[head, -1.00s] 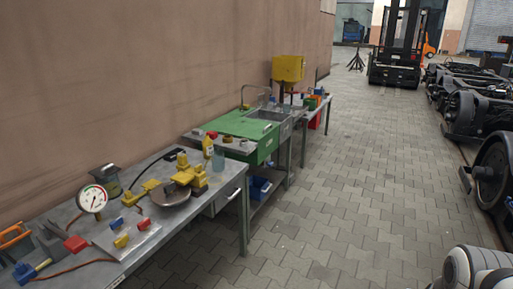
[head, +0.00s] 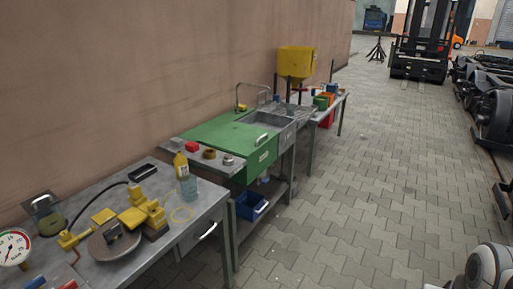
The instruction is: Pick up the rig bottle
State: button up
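A yellow bottle (head: 181,165) with a dark label stands upright at the far right end of the near workbench. A pale blue, see-through bottle or cup (head: 188,188) stands right beside it, in front. I cannot tell which of the two is called the rig bottle. A yellow clamp-like fixture (head: 146,215) with a round metal plate (head: 114,241) is just left of them. My gripper is not in view; only a white and grey part of my arm shows at the lower right corner.
A pressure gauge (head: 13,247) sits at the bench's left. A pale ring (head: 183,214) lies near the bottles. Beyond are a green cabinet (head: 222,139), a sink (head: 268,122) and a yellow tank (head: 297,62). Open paved floor (head: 350,210) lies right; bogies (head: 490,100) stand far right.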

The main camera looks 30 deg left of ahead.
aim_at(181, 162)
jog(key=z, duration=0.05)
jog(key=i, duration=1.95)
jog(key=u, duration=3.3)
jog(key=i, duration=1.05)
jog(key=z, duration=0.05)
